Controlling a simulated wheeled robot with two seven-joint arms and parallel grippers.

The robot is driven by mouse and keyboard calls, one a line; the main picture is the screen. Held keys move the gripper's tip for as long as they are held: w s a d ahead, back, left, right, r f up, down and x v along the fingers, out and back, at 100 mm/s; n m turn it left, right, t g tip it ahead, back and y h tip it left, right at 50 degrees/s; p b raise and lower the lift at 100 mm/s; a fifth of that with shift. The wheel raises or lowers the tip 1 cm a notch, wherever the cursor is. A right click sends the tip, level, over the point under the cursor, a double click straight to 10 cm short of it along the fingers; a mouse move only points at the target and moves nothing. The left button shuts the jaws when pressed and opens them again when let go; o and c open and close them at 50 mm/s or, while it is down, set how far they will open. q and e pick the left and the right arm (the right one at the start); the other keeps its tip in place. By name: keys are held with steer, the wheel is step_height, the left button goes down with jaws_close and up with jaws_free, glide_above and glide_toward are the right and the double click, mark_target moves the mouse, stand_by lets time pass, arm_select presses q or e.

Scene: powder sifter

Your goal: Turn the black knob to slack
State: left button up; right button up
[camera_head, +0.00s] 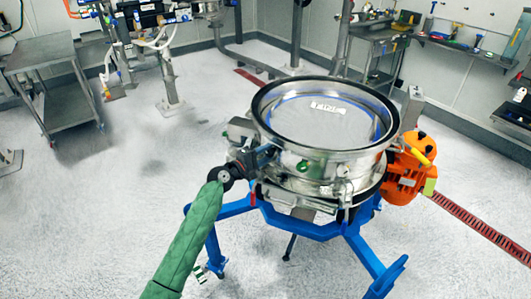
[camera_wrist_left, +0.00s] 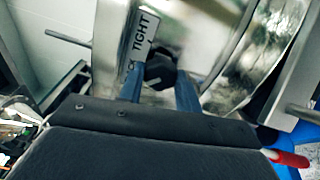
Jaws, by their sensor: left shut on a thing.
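The black knob (camera_wrist_left: 161,68) shows in the left wrist view, in front of a metal plate with a label (camera_wrist_left: 145,33) that reads "TIGHT"; the lower end of the label is partly hidden. My left gripper (camera_wrist_left: 160,88) is shut on the knob, with one blue finger on each side of it. In the head view my left gripper (camera_head: 262,157) is at the left front side of the round steel sifter (camera_head: 322,152), and it hides the knob there. My green-sleeved left arm reaches in from below. My right gripper does not show.
The sifter stands on a blue frame (camera_head: 318,231) with an orange motor (camera_head: 402,178) at its right. A metal cart (camera_head: 45,55) stands at the back left, and a bench (camera_head: 375,35) stands behind. The floor at left is clear.

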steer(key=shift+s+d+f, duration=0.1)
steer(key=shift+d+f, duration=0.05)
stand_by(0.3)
arm_select(q)
steer(key=o, duration=1)
steer(key=shift+c, duration=0.2)
steer(key=shift+s+a+f, duration=0.15)
steer(key=shift+s+a, duration=0.15)
steer(key=shift+a, duration=0.05)
steer(key=b+v, duration=0.2)
steer(key=v, duration=0.5)
steer(key=shift+b, duration=0.4)
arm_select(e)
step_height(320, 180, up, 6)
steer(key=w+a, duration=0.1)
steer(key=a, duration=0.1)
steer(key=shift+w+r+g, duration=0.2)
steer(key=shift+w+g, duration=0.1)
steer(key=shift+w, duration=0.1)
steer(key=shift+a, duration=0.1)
